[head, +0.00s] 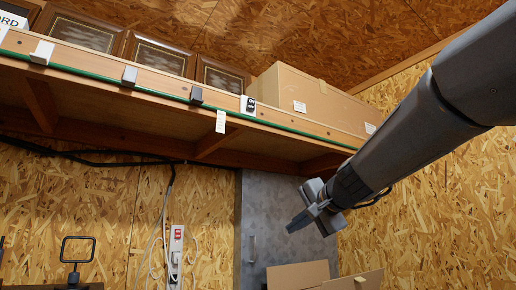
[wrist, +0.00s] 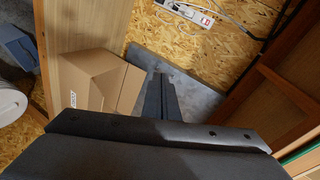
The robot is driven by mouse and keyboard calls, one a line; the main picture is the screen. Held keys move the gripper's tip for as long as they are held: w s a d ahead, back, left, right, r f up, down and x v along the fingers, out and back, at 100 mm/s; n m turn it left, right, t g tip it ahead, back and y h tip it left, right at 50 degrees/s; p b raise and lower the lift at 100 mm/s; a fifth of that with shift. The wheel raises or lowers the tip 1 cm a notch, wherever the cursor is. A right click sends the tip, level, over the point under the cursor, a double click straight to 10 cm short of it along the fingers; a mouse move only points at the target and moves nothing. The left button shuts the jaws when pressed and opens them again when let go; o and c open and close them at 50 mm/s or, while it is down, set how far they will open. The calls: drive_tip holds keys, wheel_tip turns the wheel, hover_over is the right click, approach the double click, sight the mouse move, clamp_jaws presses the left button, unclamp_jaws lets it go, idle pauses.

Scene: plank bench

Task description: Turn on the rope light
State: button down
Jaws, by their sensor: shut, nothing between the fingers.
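A thin green strip (head: 160,90), which looks like the rope light, runs along the shelf's front edge and shows no clear glow. Small blocks sit along that edge: a white one (head: 42,52), a grey one (head: 129,75) and a darker one (head: 196,95). A black-and-white plate (head: 248,104) sits to their right; its lettering is too small to read surely. A power strip with a red switch (head: 178,235) hangs on the wall below; it also shows in the wrist view (wrist: 190,12). My gripper (head: 292,226) is shut and empty, below the shelf, before a grey metal panel, apart from all these.
The wooden shelf (head: 110,120) holds framed panels (head: 157,52) and a large cardboard box (head: 310,100). A white tag (head: 220,121) hangs from its edge. Another cardboard box (wrist: 95,80) is below my gripper. Cables (head: 165,200) run down the chipboard wall. Space left of my gripper is clear.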

drive_tip(key=s+a+r+t+y, duration=0.1)
drive_tip(key=s+r+y, duration=0.1)
drive_tip(key=r, duration=1)
drive_tip(key=s+r+m+t+y, duration=0.1)
drive_tip(key=s+r, duration=0.3)
drive_tip(key=r, duration=0.7)
drive_tip(key=s+a+r+t+y, duration=0.1)
drive_tip(key=s+r+t+y, duration=0.1)
drive_tip(key=r, duration=1)
drive_tip(key=shift+s+a+r+m+t+y, duration=0.35)
drive_tip(key=shift+s+m+t+y, duration=0.1)
drive_tip(key=shift+t, duration=0.25)
drive_tip(key=shift+w, duration=0.1)
drive_tip(key=p, duration=0.7)
approach(252, 101)
drive_tip(key=x, duration=0.4)
drive_tip(key=shift+w+a+r, duration=0.1)
drive_tip(key=shift+w+r, duration=0.1)
drive_tip(key=shift+r, duration=0.1)
drive_tip(key=shift+p+x, duration=0.6)
drive_tip(key=shift+x, duration=0.35)
drive_tip(key=shift+f, duration=0.15)
